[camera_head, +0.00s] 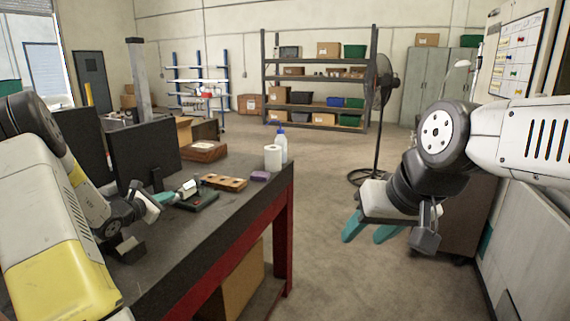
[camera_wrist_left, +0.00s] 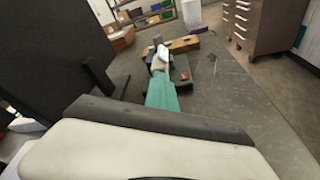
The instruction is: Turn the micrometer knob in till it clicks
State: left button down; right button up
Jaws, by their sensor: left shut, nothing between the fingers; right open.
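The micrometer (camera_head: 189,188) sits on a dark stand (camera_head: 200,202) on the workbench, near the monitor. In the left wrist view the micrometer (camera_wrist_left: 160,56) lies just beyond my fingertips, with the dark stand (camera_wrist_left: 182,72) beside it. My left gripper (camera_head: 168,198) is shut and empty, its teal fingers pointing at the micrometer's near end. In the left wrist view the shut teal fingers (camera_wrist_left: 162,92) partly hide that end, so I cannot tell whether they touch the knob. My right gripper (camera_head: 370,229) is open and empty, away from the bench over the floor.
A wooden block with holes (camera_head: 223,182), a purple item (camera_head: 260,176), a paper roll (camera_head: 272,158) and a bottle (camera_head: 281,146) stand beyond the micrometer. The monitor (camera_head: 143,153) stands close on the left. The bench's right part is clear.

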pick_arm(q)
jog(key=shift+s+d+f, duration=0.25)
jog(key=shift+d+f, duration=0.2)
jog(key=shift+f, duration=0.15)
dwell(0.3)
jog(key=shift+d, duration=0.15)
jog(key=shift+s+d+r, duration=0.15)
jog(key=shift+r, duration=0.15)
jog(key=shift+s+a, duration=0.35)
jog(key=shift+s, duration=0.55)
jog(key=shift+s+a, duration=0.4)
jog(key=shift+s, duration=0.55)
jog(key=shift+s+a, duration=0.35)
jog(key=shift+s, duration=0.55)
